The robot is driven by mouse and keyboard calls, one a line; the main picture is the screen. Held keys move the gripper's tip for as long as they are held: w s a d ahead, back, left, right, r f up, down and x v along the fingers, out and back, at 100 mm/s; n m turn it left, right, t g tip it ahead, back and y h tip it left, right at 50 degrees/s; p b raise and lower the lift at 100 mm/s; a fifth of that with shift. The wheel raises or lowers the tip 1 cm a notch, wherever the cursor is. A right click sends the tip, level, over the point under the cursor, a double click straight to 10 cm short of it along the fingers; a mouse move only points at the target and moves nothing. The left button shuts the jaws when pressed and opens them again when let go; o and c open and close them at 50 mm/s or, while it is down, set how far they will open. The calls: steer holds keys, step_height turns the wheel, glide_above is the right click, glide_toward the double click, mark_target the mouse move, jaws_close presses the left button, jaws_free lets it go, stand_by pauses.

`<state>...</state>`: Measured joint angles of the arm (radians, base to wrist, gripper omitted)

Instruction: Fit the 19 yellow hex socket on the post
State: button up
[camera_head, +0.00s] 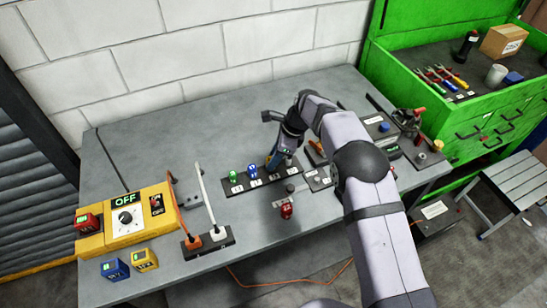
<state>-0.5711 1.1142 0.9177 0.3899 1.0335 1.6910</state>
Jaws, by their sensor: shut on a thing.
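My gripper (272,161) points down at the right half of the dark socket rack (243,189). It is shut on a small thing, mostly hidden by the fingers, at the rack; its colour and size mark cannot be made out. A green socket (232,176) and a blue socket (252,172) stand upright in the rack, left of my gripper. A red socket (286,211) stands on the table in front of the rack. I cannot make out a yellow socket. A short dark round piece (290,188), perhaps the post, is just in front of the rack; its details are too small to tell.
A yellow control box (132,222) marked OFF stands at the left, with blue and yellow blocks before it. A base with an orange and a white lever (216,232) stands left of the rack. Several small fixtures and a green tool cabinet (400,80) are at the right.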

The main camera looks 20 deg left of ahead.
steer(key=shift+f, duration=0.45)
steer(key=o, duration=1.4)
steer(key=shift+r, duration=0.1)
steer(key=p+v, duration=0.4)
steer(key=v, duration=0.3)
steer(key=shift+p, duration=0.4)
